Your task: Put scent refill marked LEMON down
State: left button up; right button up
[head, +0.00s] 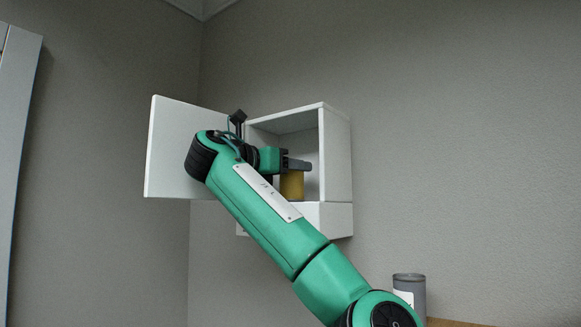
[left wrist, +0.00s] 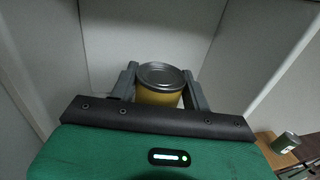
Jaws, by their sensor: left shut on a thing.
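The scent refill (head: 291,186) is a yellow can, inside the open white wall cabinet (head: 335,160). It also shows in the left wrist view (left wrist: 160,92), upright with a grey metal lid. My left gripper (head: 296,165) reaches into the cabinet and is shut on the can, one finger on each side. The can's base is hidden in the wrist view, and I cannot tell whether it touches the cabinet floor. No LEMON marking is readable. My right gripper is not in view.
The cabinet door (head: 172,150) stands open to the left. A grey can (head: 410,291) with a white label stands on a wooden surface (head: 455,323) at the lower right. A can with a green label (left wrist: 284,143) shows at the lower right of the wrist view.

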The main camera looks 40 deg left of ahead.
pick_arm(q)
jog(key=shift+f, duration=0.15)
jog(key=o, duration=1.2)
jog(key=shift+r+p, duration=0.3)
jog(key=s+a+b, duration=0.1)
jog(key=s+b, duration=0.6)
jog(key=s, duration=0.5)
jog(key=shift+b, duration=0.4)
jog(key=shift+w+f, duration=0.1)
jog(key=shift+f, duration=0.05)
